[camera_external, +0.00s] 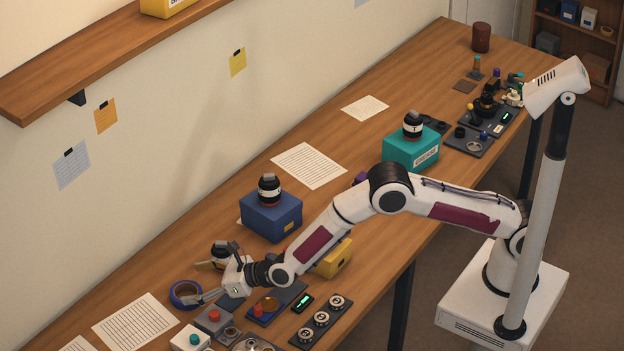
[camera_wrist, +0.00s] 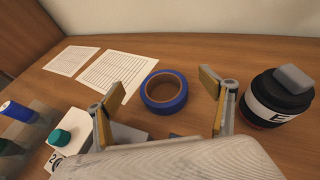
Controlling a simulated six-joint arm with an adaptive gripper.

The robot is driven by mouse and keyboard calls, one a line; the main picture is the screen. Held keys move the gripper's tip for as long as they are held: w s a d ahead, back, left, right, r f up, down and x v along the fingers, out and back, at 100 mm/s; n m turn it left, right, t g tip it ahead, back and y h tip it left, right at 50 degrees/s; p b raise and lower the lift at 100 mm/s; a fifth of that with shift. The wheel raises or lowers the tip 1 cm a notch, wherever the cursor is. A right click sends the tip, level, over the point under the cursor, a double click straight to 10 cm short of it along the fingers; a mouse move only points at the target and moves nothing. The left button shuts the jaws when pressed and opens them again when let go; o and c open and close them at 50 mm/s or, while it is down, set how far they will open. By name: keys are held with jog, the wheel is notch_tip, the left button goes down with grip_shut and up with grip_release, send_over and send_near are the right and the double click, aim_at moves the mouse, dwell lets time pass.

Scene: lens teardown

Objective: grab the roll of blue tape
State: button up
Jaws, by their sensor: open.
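The roll of blue tape (camera_external: 176,297) lies flat on the wooden table, near the left end of the bench. In the wrist view the tape (camera_wrist: 165,107) is a blue ring with a brown core, seen ahead between my fingers. My gripper (camera_external: 205,294) is low over the table beside the tape, and its fingers partly cover the ring's right side. In the wrist view my gripper (camera_wrist: 161,82) is open and empty, with one finger on each side of the tape in the picture. I cannot tell whether a finger touches it.
A black lens (camera_wrist: 280,98) with a grey cap stands right of my right finger. A teal-knobbed box (camera_external: 190,339) and a red-button box (camera_external: 213,319) stand in front. Paper (camera_external: 135,323) lies left of the tape. A blue box (camera_external: 270,217) with a lens on top stands behind.

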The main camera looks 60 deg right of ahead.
aim_at(176, 294)
dwell(0.3)
jog(key=shift+w+f, duration=0.1)
jog(key=shift+f, duration=1.7)
jog(key=shift+x, duration=1.35)
jog(key=shift+a, duration=0.1)
jog(key=shift+r, duration=0.1)
jog(key=shift+c, duration=0.4)
jog(key=c, duration=1.2)
